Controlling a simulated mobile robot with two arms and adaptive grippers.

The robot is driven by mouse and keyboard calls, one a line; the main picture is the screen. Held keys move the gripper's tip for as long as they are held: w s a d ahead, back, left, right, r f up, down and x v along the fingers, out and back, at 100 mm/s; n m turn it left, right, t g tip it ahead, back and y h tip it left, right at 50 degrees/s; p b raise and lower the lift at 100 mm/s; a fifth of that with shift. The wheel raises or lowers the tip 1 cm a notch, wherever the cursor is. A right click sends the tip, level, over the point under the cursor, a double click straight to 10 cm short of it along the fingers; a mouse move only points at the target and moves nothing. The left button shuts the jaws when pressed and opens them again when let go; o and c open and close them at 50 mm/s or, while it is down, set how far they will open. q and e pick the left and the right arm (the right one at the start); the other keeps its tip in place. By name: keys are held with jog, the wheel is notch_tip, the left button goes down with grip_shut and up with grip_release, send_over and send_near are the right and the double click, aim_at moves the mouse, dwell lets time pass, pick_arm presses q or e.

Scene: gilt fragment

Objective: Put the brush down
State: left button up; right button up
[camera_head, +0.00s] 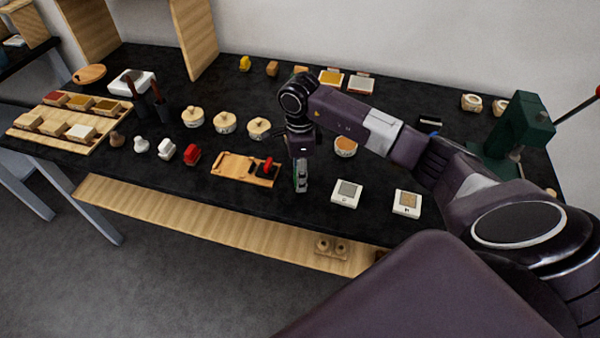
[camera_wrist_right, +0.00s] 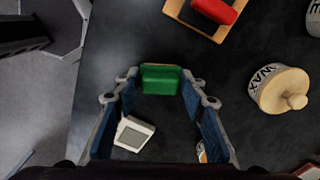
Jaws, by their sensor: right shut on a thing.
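My right gripper (camera_head: 301,178) points down over the black table, just right of a wooden tray. In the right wrist view the fingers (camera_wrist_right: 160,84) are shut on a green block-shaped piece (camera_wrist_right: 162,80), which appears to be the brush. Only its green top shows clearly; its underside is hidden. My left gripper is not in view.
The wooden tray (camera_head: 232,167) holds a red-handled piece (camera_head: 267,166). Two small white devices, one at the left (camera_head: 346,193) and one at the right (camera_head: 407,203), lie right of the gripper. Lidded jars (camera_head: 259,128) stand behind. The table's front edge is near.

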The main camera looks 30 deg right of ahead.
jog(key=shift+f, duration=0.1)
jog(key=shift+f+b, duration=0.15)
jog(key=shift+b, duration=0.15)
jog(key=o, duration=1)
